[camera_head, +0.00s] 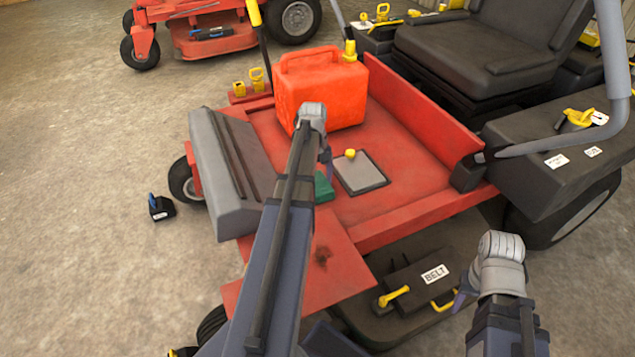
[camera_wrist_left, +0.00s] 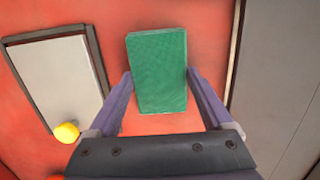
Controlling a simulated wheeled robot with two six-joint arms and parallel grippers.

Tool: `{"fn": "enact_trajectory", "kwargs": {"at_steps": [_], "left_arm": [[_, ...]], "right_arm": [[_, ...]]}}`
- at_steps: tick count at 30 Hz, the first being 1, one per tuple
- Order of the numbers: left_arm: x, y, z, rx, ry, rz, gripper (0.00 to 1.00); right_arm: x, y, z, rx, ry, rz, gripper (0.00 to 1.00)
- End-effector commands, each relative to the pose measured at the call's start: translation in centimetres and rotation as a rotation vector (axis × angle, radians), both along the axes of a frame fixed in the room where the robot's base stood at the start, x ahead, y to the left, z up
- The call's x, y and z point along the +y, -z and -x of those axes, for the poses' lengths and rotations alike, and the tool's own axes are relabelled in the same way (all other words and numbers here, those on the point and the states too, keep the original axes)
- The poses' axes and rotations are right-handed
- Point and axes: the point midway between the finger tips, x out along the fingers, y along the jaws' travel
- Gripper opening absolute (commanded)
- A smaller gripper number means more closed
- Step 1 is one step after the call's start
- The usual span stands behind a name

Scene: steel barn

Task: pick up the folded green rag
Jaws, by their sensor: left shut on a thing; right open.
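The folded green rag (camera_wrist_left: 158,70) is a flat green rectangle over the red mower deck (camera_head: 390,170). In the head view the rag (camera_head: 323,188) is partly hidden behind my left arm. My left gripper (camera_wrist_left: 158,88) has its two fingers on either side of the rag and is shut on it. In the head view the left gripper (camera_head: 325,165) shows only in part beside the arm. I cannot tell whether the rag is lifted clear of the deck. My right gripper (camera_head: 462,298) is open, low at the right, near the belt cover, mostly hidden behind its wrist.
A red fuel can (camera_head: 318,88) stands on the deck behind my left gripper. A grey panel with a yellow knob (camera_head: 361,172) lies right of the rag. A grey footplate (camera_head: 225,170) rises at the left. The seat (camera_head: 490,45) and black belt cover (camera_head: 415,283) are at the right.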

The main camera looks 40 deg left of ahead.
Motion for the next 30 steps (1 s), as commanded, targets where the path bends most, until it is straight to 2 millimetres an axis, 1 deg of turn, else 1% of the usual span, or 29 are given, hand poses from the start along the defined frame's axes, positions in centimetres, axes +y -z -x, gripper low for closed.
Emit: {"fn": "enact_trajectory", "kwargs": {"at_steps": [5,8,18,21,25,30], "left_arm": [[0.0,-1.3,0.0,0.000,0.000,0.000,0.29],[0.0,-2.4,0.0,0.000,0.000,0.000,0.29],[0.0,-7.6,0.0,0.000,0.000,0.000,0.29],[0.0,-8.9,0.0,0.000,0.000,0.000,0.29],[0.0,-9.9,0.0,0.000,0.000,0.000,0.29],[0.0,-10.0,0.0,0.000,0.000,0.000,0.29]], "right_arm": [[0.0,-1.3,0.0,0.000,0.000,0.001,0.50],[0.0,-2.4,0.0,0.000,0.001,0.001,0.50],[-0.2,-7.6,0.0,0.000,0.010,0.008,0.50],[-0.2,-8.9,0.0,0.001,0.012,0.009,0.50],[-0.2,-9.9,0.1,0.001,0.013,0.008,0.50],[-0.1,-10.0,0.1,0.002,0.013,0.007,0.50]]}}
